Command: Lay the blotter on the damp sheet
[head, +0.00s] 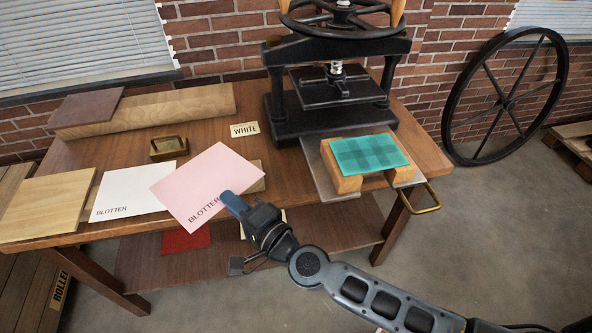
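A pink sheet marked BLOTTER (208,180) is held at its front right edge by my gripper (229,200). The blue fingers are shut on that edge, and the sheet appears to be above the front of the table. A white sheet marked BLOTTER (133,192) lies to its left on the table. A teal checked sheet (368,154), which may be the damp sheet, lies on a wooden support (347,184) in front of the press, right of my gripper. Whether it is damp cannot be seen.
The black press (337,95) with its handwheel stands behind the teal sheet. A sign reading WHITE (244,129) and a brass-coloured frame (169,147) are on the table (205,134). A brass handle (421,200) juts out at the right front. A wooden piece partly shows behind the pink blotter.

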